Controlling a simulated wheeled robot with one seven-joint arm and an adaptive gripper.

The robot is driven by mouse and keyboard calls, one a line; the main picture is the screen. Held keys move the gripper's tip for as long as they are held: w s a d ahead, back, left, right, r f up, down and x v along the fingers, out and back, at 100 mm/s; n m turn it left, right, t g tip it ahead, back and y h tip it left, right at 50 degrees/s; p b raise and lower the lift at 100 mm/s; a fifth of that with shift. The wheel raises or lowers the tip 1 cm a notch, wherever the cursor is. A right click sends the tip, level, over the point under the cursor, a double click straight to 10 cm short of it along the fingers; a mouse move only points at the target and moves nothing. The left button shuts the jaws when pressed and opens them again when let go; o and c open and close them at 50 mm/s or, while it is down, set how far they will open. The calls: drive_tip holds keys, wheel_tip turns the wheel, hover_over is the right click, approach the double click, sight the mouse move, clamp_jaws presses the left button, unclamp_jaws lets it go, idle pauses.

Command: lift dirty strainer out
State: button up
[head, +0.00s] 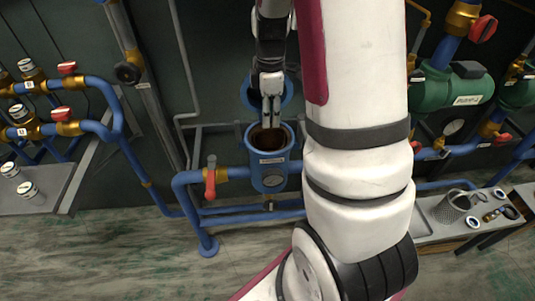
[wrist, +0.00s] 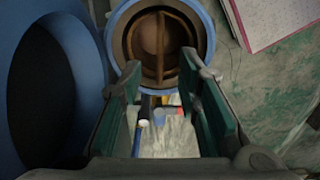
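The dirty strainer (head: 267,139) is brown and sits inside the open blue housing (head: 269,173) in the middle of the head view. In the wrist view the strainer (wrist: 144,42) shows as brown rings with a bar across its middle, inside the blue rim (wrist: 208,29). My gripper (head: 271,122) points down at the housing mouth. In the wrist view my gripper's fingers (wrist: 161,68) are apart, with nothing held between them. The bar runs toward the gap between the fingertips. I cannot tell how far the fingertips are above it. The strainer's lower part is hidden in the housing.
A round blue lid-like part (head: 247,95) stands just behind the housing. A red-handled valve (head: 211,177) is on the pipe to its left. A grey bench (head: 428,229) at right holds a metal mesh basket (head: 447,208) and small parts. Pipes line the wall.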

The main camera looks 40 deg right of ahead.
sight(269, 129)
drive_tip(key=shift+f+b, duration=0.4)
drive_tip(key=shift+f, duration=2.7)
clamp_jaws()
